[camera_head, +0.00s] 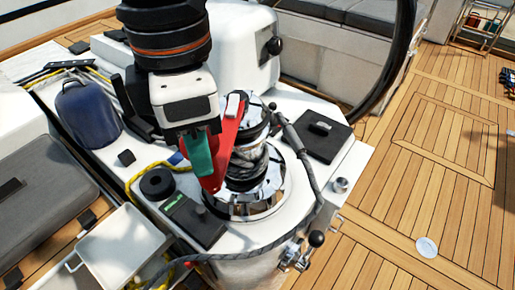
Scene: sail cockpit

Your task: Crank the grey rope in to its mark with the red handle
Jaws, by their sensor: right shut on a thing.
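The red handle (230,140) sits on a chrome winch (265,192) and slants from its top toward the lower left. My right gripper (203,160) comes down from the top, at the left of the winch, and is shut on the red handle; its teal finger hides part of the hold. The grey rope (247,160) is wrapped around the winch drum. A length of it (303,150) leaves at the right and drops over the console edge. A dark rope with a short red band (187,263) runs low in front. My left gripper is out of view.
A white bin (118,236) stands at lower left, a blue bag (88,115) behind it. A dark box (318,135) is right of the winch, and a dark flat device (194,220) in front. A black wheel rim (397,50) rises behind. Teak deck (440,200) lies open at right.

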